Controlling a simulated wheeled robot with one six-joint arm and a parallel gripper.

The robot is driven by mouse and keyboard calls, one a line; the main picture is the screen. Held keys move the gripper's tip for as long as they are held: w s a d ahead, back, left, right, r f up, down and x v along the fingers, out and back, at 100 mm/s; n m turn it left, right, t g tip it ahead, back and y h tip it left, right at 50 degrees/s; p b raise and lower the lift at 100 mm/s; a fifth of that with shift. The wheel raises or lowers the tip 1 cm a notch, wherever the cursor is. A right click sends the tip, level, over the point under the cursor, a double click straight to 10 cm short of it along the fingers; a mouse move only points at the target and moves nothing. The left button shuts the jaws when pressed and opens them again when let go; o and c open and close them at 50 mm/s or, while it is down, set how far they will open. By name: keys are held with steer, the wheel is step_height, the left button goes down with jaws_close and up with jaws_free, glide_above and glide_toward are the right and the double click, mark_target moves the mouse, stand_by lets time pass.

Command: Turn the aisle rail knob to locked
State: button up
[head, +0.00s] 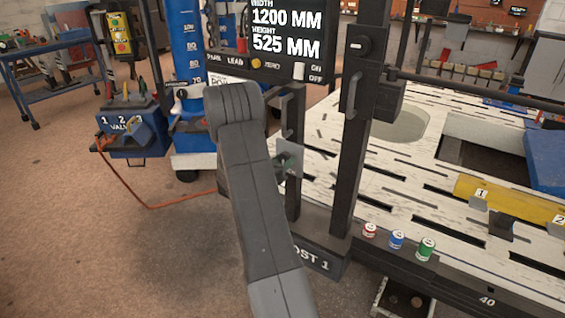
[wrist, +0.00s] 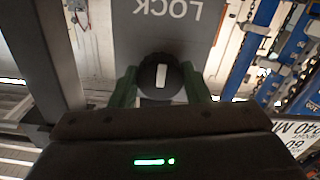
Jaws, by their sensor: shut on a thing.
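The aisle rail knob (wrist: 160,77) is round and black with a white pointer mark in the wrist view. The mark stands nearly upright in that picture. Behind the knob is a grey plate (wrist: 150,38) with the word LOCK, upside down here. My gripper (wrist: 160,80) has its green fingers on both sides of the knob and is shut on it. In the head view the grey plate (head: 291,158) shows just right of my arm, near the post. My arm hides most of the knob there.
A dark upright post (head: 360,130) with a handle stands right of the plate. A display (head: 285,30) hangs above. A valve box (head: 135,130) and blue column are at left; floor is clear front left.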

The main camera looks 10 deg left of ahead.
steer(key=m+b, duration=0.1)
steer(key=b, duration=0.1)
steer(key=m+b, duration=0.2)
steer(key=shift+f+m, duration=0.25)
steer(key=shift+m, duration=0.05)
steer(key=m+b, duration=0.4)
steer(key=b, duration=0.1)
steer(key=shift+m, duration=0.3)
steer(key=m+b, duration=0.5)
steer(key=shift+a+r, duration=0.1)
steer(key=shift+r+m+b, duration=0.15)
steer(key=shift+m+b, duration=1.55)
steer(key=shift+m, duration=0.6)
steer(key=o, duration=1)
steer(key=shift+r, duration=0.1)
